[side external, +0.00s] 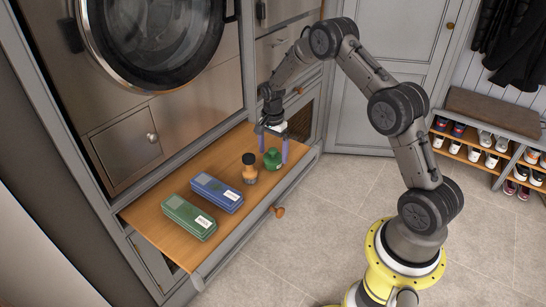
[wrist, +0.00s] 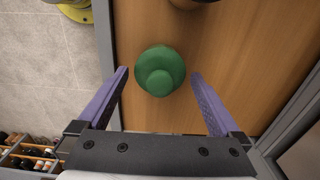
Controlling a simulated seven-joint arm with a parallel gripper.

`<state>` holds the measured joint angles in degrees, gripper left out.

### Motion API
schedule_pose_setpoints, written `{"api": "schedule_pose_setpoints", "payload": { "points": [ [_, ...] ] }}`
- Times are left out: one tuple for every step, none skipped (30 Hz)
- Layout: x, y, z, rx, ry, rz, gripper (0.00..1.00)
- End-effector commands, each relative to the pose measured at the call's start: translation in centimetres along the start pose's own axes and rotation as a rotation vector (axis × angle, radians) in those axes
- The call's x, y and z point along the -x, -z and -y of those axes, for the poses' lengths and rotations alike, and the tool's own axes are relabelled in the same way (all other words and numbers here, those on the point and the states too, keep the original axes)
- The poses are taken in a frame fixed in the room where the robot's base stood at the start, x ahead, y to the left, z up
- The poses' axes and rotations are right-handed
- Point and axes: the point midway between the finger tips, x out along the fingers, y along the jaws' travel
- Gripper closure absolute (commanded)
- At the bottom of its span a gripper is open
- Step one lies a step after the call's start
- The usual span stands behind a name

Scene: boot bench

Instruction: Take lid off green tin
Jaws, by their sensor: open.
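A small round green tin (side external: 273,159) with a knob on its lid stands upright on the wooden pull-out shelf, at its right end. In the wrist view the green tin (wrist: 160,70) is seen from above, its wide lid and round knob filling the space between the fingertips. My gripper (side external: 274,149) points down over it with its purple fingers apart, one on each side. In the wrist view, gaps show between both fingers (wrist: 159,74) and the tin. The tin's body is mostly hidden beneath its lid there.
A blue labelled case (side external: 217,192) and a green labelled case (side external: 188,217) lie farther left on the shelf (side external: 150,212). Cabinet fronts rise behind; a shoe rack (side external: 484,146) stands at right.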

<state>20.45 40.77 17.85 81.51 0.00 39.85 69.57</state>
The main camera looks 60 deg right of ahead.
Motion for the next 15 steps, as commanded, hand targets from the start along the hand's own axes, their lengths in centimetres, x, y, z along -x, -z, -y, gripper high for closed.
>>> {"api": "schedule_pose_setpoints", "payload": {
  "points": [
    [0.02,0.0,0.01,0.0,0.0,0.0,0.0],
    [0.02,0.0,0.0,0.0,0.0,0.0,0.0],
    [0.02,0.0,0.0,0.0,0.0,0.0,0.04],
    [0.03,0.0,0.0,0.0,0.0,0.0,0.09],
    [0.03,0.0,0.0,0.0,0.0,0.0,0.14],
    [0.04,0.0,0.0,0.0,0.0,0.0,0.22],
    [0.04,0.0,0.0,0.0,0.0,0.0,0.27],
    [0.04,0.0,0.0,0.0,0.0,0.0,0.32],
    [0.05,0.0,0.0,0.0,0.0,0.0,0.4],
    [0.05,0.0,0.0,0.0,0.0,0.0,0.45],
    [0.05,0.0,-0.01,0.0,0.0,0.0,0.5],
    [0.06,0.0,0.0,0.0,0.0,0.0,0.58],
    [0.06,0.0,0.0,0.0,0.0,0.0,0.63],
    [0.06,0.0,0.0,0.0,0.0,0.0,0.68],
    [0.07,0.0,0.0,0.0,0.0,0.0,0.69]
  ]
}}
